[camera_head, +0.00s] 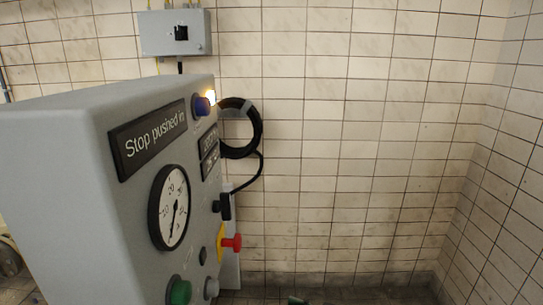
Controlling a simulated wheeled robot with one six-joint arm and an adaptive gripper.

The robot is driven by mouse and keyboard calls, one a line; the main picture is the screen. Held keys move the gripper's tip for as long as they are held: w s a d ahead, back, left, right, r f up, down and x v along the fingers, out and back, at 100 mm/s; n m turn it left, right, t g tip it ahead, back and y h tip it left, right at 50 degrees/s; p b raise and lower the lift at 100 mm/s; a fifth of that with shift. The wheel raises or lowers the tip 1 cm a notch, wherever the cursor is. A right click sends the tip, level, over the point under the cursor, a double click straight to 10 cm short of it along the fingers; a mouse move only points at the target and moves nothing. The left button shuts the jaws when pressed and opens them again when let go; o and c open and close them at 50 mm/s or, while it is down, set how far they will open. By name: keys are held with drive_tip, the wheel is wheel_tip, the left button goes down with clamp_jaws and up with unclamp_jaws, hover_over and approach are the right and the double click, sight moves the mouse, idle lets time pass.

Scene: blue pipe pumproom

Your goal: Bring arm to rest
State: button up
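No part of my arm can be made out for sure in the head view, and my gripper is not in view. A grey control cabinet (75,160) stands close on the left, seen at an angle. Its front carries a dark sign (150,140) reading "Stop pushed in", a round white gauge (172,207), a blue lamp or button (203,106) with a bright glow beside it, a black switch knob (222,207), a red mushroom button (233,242) on a yellow plate, and a green button (180,291).
A grey wall box (175,33) and a coiled black cable (257,130) hang on the tiled wall (350,140) behind the cabinet. A small dark thing (297,300) at the bottom edge is too cut off to name. The space right of the cabinet looks clear.

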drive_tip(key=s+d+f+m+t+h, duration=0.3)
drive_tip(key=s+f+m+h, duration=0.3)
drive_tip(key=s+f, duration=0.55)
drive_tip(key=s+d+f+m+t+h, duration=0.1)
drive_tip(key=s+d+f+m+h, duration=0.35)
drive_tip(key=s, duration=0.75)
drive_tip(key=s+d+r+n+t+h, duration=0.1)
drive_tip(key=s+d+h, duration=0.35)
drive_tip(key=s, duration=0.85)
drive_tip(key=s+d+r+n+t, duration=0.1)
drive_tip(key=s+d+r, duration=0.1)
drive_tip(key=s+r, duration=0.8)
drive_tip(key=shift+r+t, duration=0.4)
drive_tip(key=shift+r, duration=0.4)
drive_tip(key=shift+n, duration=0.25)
